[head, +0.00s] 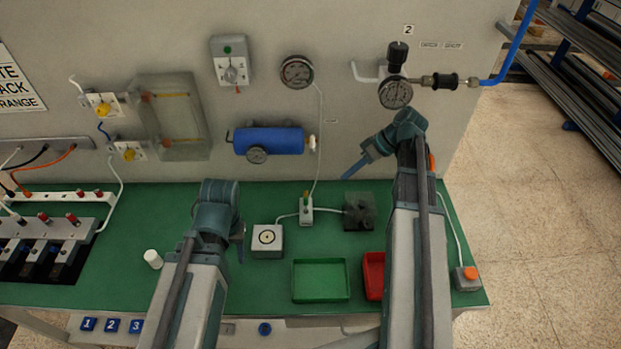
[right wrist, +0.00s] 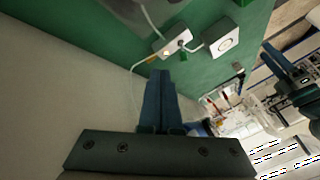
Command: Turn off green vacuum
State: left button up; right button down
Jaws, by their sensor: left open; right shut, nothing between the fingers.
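A white wall box (head: 231,60) with a green dot and a grey rotary knob is mounted on the back panel; a small red mark sits below the knob. This is the only wall control with a green mark. My right gripper (head: 349,176) is shut and empty, in front of the panel, to the right of and below the green-dot box and well apart from it. In the right wrist view its fingers (right wrist: 160,85) are together. My left gripper (head: 241,256) is low over the green bench, mostly hidden behind its own arm, with nothing seen in it.
On the panel are a round gauge (head: 297,71), a blue cylinder (head: 270,141), a clear-fronted box (head: 173,117) and a gauge with regulator (head: 396,92). The bench holds a white dial box (head: 267,241), a small valve block (head: 306,210), a green tray (head: 321,298) and a red tray (head: 372,275).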

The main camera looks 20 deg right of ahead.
aim_at(306, 205)
pick_arm(q)
jog(key=shift+w, duration=0.4)
pick_arm(e)
jog(key=shift+w, duration=0.4)
pick_arm(q)
notch_tip(306, 205, down, 8)
jog(key=b, duration=0.8)
jog(key=shift+f, duration=0.15)
pick_arm(e)
jog(key=x, duration=1)
jog(key=shift+d+f, duration=0.1)
jog(key=shift+f, duration=0.1)
pick_arm(q)
jog(key=shift+r+p, duration=0.3)
jog(key=shift+r, duration=0.15)
pick_arm(e)
jog(key=a, duration=0.2)
jog(key=s+a+r, duration=0.1)
jog(key=shift+s+a, duration=0.15)
jog(key=shift+a, duration=0.3)
